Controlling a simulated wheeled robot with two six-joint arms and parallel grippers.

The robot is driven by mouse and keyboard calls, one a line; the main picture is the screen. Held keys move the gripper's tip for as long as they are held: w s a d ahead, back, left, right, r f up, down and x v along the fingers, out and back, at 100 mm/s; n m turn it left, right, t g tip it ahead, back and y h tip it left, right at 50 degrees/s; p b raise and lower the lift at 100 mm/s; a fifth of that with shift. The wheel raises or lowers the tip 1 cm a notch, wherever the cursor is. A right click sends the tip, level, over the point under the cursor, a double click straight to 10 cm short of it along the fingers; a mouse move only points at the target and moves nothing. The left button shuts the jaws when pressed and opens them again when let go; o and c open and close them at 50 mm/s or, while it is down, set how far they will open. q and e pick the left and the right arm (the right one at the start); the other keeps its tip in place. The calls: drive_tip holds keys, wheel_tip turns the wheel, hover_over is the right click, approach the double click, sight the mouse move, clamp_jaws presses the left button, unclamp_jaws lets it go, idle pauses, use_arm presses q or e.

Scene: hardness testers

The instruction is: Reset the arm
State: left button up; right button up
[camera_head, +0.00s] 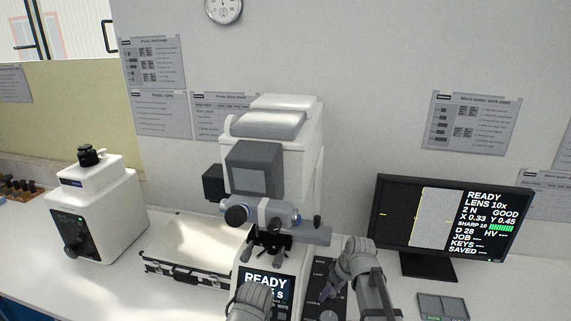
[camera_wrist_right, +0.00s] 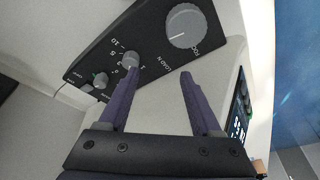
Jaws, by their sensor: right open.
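My right gripper (camera_head: 329,291) is low over the dark control panel (camera_head: 313,272) at the front right of the white hardness tester (camera_head: 300,155). In the right wrist view the right gripper (camera_wrist_right: 158,73) is open, with nothing between its purple fingers. Its left fingertip is close to or touching the small load knob (camera_wrist_right: 131,60); I cannot tell which. The large focus knob (camera_wrist_right: 182,26) lies beyond the fingertips. A grey part of my left arm (camera_head: 252,300) shows at the bottom, in front of the tester's READY screen; its fingers do not show.
A monitor (camera_head: 453,222) reading READY, LENS 10x and 2 N stands at the right. A silver case (camera_head: 185,278) and a second white machine (camera_head: 97,215) stand at the left. A small dark box (camera_head: 442,306) lies at the front right. The tester's turret (camera_head: 270,222) overhangs the middle.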

drive_tip(key=s+a+m+g+h, duration=0.1)
drive_tip(key=s+a+h, duration=0.1)
drive_tip(key=s+a, duration=0.3)
drive_tip(key=s+a+m+g+h, duration=0.1)
drive_tip(key=s+a, duration=0.5)
drive_tip(key=s, duration=0.7)
drive_tip(key=shift+s+a+f+m+g+h, duration=0.2)
drive_tip(key=shift+f+m+g+h, duration=0.25)
drive_tip(key=shift+g, duration=0.15)
use_arm(q)
drive_tip(key=shift+a, duration=0.1)
